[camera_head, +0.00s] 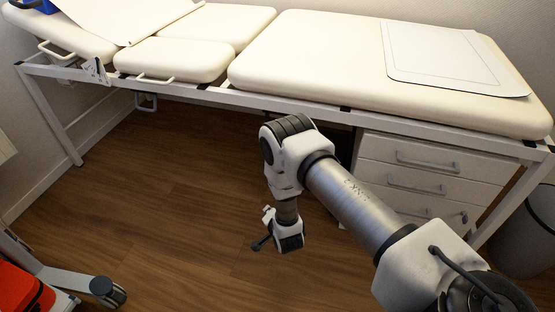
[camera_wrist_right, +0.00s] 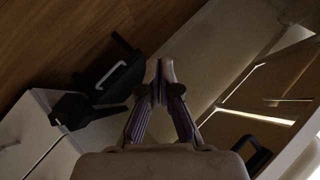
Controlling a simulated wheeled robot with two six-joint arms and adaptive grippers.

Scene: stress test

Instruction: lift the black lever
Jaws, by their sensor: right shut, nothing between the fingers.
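My right gripper (camera_wrist_right: 160,72) is shut and empty in the right wrist view, with its fingertips together. In the head view my right arm reaches in from the lower right and bends down in front of the couch; its fingertips do not show clearly there. A small dark loop-shaped lever (camera_head: 147,102) hangs under the couch frame at the left in the head view, well apart from my right arm. In the right wrist view a black part with a slot (camera_wrist_right: 252,156) lies at the lower right, apart from the fingers; I cannot tell whether it is the same lever. My left gripper is not in view.
A cream examination couch (camera_head: 300,50) on a white frame spans the back. A white drawer cabinet (camera_head: 408,178) stands under its right part, beside a grey bin (camera_head: 526,232). A red box (camera_head: 22,290) is at the lower left. The wooden floor at left centre is clear.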

